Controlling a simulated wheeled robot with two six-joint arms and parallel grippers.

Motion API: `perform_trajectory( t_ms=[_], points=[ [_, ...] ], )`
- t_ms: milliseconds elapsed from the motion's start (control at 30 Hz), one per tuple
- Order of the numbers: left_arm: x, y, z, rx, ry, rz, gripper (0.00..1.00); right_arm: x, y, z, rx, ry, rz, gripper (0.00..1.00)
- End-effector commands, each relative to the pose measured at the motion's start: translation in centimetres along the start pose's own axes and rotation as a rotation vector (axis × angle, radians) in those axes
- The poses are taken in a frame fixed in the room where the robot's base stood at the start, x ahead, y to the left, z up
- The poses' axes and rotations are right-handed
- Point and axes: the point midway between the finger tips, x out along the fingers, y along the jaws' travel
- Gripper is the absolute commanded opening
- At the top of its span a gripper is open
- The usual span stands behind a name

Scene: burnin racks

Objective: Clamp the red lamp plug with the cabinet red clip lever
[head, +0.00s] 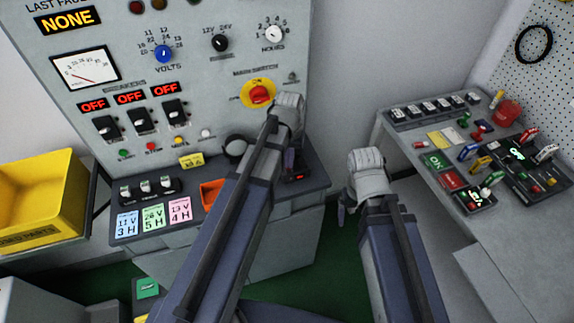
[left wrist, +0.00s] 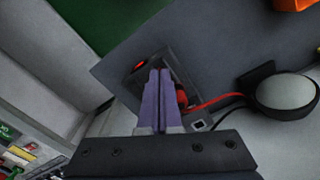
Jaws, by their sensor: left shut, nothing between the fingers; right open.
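My left gripper (left wrist: 160,72) is shut and empty, its purple fingers over a dark clip block (left wrist: 178,68) on the cabinet's ledge. A small red patch (left wrist: 140,65) shows on the block beyond the fingertips; I cannot tell whether it is the lever. The red plug (left wrist: 182,97) is beside the fingers, partly hidden by them, with a red cord (left wrist: 212,103) running to the round lamp (left wrist: 285,92). I cannot tell how far the plug sits in the clip. In the head view my left arm covers much of this spot. My right gripper (head: 343,213) is open, off the ledge.
The cabinet panel (head: 215,75) rises behind the ledge, with a red main switch (head: 259,94). An orange tray (head: 212,192) and coloured cards lie on the ledge to the left. A grey table (head: 420,140) with several modules stands at right. A yellow bin (head: 40,205) is at left.

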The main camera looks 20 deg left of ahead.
Motion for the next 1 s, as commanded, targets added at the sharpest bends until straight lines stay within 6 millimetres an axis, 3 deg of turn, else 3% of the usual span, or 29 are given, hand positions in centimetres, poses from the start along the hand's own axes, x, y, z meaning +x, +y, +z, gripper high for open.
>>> perform_trajectory(
  t_ms=[1000],
  points=[
    [1.2, 0.0, 0.0, 0.000, 0.000, 0.000, 0.00, 1.2, -0.1, -0.1, 0.000, 0.000, 0.000, 0.84]
  ],
)
